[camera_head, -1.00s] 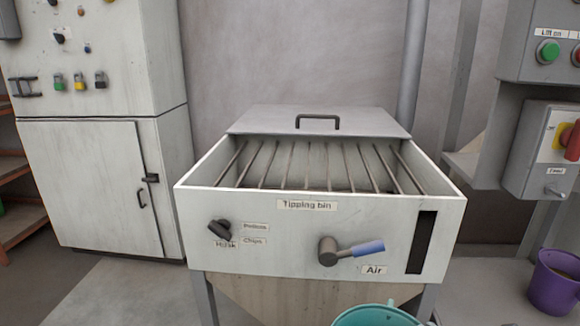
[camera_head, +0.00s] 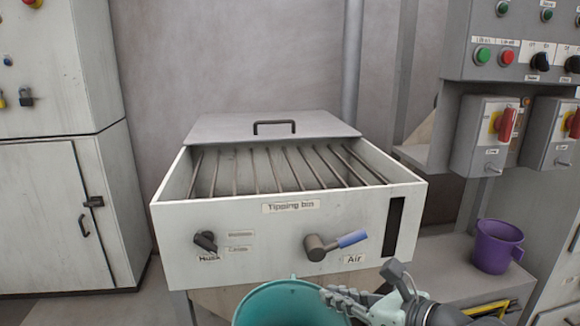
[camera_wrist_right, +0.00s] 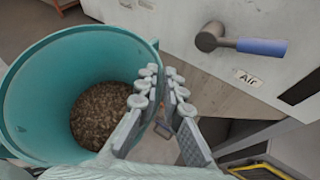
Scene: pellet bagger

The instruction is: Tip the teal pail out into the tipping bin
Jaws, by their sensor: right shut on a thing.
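The teal pail (camera_head: 262,306) is at the bottom of the head view, in front of and below the tipping bin's top edge. In the right wrist view the pail (camera_wrist_right: 40,90) holds brown pellets (camera_wrist_right: 98,115) at its bottom. My right gripper (camera_head: 338,298) is at the pail's right side, shut on it; its fingers (camera_wrist_right: 163,90) also show in the wrist view. Exactly where they grip is hard to see. The grey tipping bin (camera_head: 215,222) has an open top with several bars (camera_head: 270,170) across it. My left gripper is not in view.
A grey lid (camera_head: 225,127) with a black handle is at the bin's back. A blue-handled Air lever (camera_head: 350,239) and a black knob (camera_head: 205,241) stick out of its front. A purple pail (camera_head: 492,247) stands at right, below switch boxes (camera_head: 487,150).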

